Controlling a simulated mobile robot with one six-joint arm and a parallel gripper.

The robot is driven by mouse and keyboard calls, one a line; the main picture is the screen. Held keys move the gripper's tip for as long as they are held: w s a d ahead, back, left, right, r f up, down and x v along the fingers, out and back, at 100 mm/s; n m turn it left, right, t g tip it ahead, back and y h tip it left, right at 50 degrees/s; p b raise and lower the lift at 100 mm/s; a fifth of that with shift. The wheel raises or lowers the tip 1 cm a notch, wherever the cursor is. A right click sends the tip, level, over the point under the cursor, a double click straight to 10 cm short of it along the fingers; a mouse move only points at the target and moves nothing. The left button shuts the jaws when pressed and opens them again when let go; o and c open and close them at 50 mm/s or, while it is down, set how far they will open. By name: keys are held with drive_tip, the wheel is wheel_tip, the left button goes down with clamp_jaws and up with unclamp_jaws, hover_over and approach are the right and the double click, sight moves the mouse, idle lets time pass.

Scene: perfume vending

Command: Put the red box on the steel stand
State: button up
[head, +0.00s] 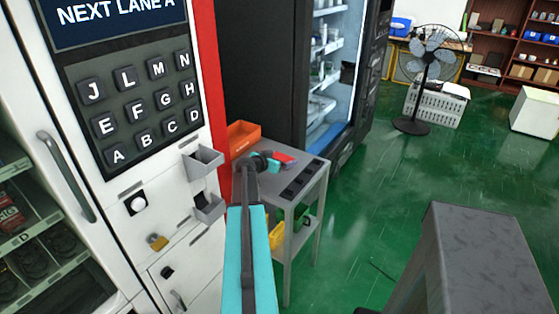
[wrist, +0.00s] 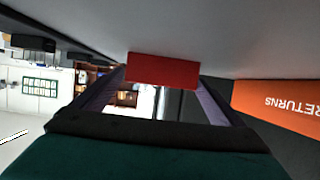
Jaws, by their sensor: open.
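The red box (head: 285,158) lies on the top of a grey side table (head: 262,186), beside the orange bin. In the wrist view the red box (wrist: 162,71) sits at the fingertips, between the two fingers. My gripper (head: 274,162) is open at the table top, partly hidden by my arm in the head view; its fingers (wrist: 162,82) also show in the wrist view. I cannot tell whether they touch the box. A grey block-shaped stand (head: 480,250) with a flat, mottled, bare top stands at the lower right, apparently the steel stand.
The orange returns bin (head: 243,136) stands at the table's back left. A dark tray (head: 303,179) lies at its right. The white vending machine (head: 130,170) is close on the left. A black fan (head: 430,60) stands farther back. Green floor is clear between table and stand.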

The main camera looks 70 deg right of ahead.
drive_tip(key=shift+r, duration=0.15)
drive_tip(key=shift+b+v, duration=1.05)
drive_tip(key=shift+v, duration=2.65)
drive_tip(key=shift+s, duration=0.1)
